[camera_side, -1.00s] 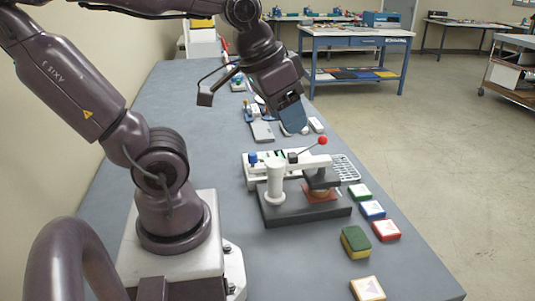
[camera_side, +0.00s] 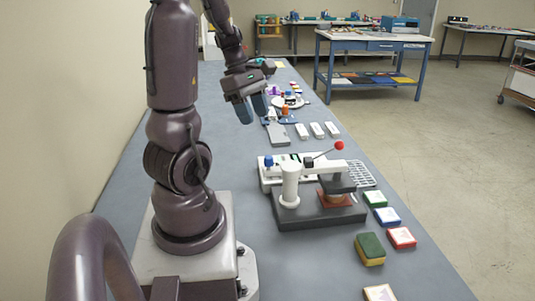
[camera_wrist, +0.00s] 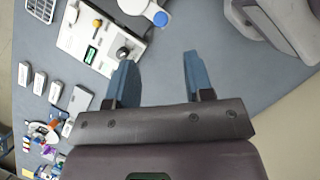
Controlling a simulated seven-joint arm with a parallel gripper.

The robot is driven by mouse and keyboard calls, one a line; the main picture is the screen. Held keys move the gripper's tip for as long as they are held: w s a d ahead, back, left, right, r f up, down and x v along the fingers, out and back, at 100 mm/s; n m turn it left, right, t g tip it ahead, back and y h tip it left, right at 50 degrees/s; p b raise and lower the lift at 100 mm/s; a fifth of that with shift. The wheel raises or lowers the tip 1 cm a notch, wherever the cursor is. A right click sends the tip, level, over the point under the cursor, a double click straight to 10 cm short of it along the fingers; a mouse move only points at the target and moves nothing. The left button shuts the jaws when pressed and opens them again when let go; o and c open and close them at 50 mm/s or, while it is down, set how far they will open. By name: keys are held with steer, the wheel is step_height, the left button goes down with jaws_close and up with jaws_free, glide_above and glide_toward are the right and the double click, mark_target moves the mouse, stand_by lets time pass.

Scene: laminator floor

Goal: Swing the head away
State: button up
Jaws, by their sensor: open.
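The press (camera_side: 318,212) stands on the bench in the side view, with a dark base and a white post (camera_side: 290,185). Its white arm reaches right from the post and carries the dark head (camera_side: 337,183), which sits over a reddish-brown piece (camera_side: 333,200) on the base. A lever with a red ball (camera_side: 339,146) sticks up to the right. My gripper (camera_side: 252,108), with blue fingers, is open and empty, above the bench, farther back and left of the press. In the wrist view the open fingers (camera_wrist: 158,68) have nothing between them; the press's head is not clearly visible there.
Coloured blocks, including a green-yellow one (camera_side: 370,250), lie in front and right. White and grey boxes (camera_side: 303,131) stand behind.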

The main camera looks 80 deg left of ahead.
mark_target(269, 156)
steer(key=x, duration=1.1)
steer(key=shift+r, duration=0.1)
jaws_close()
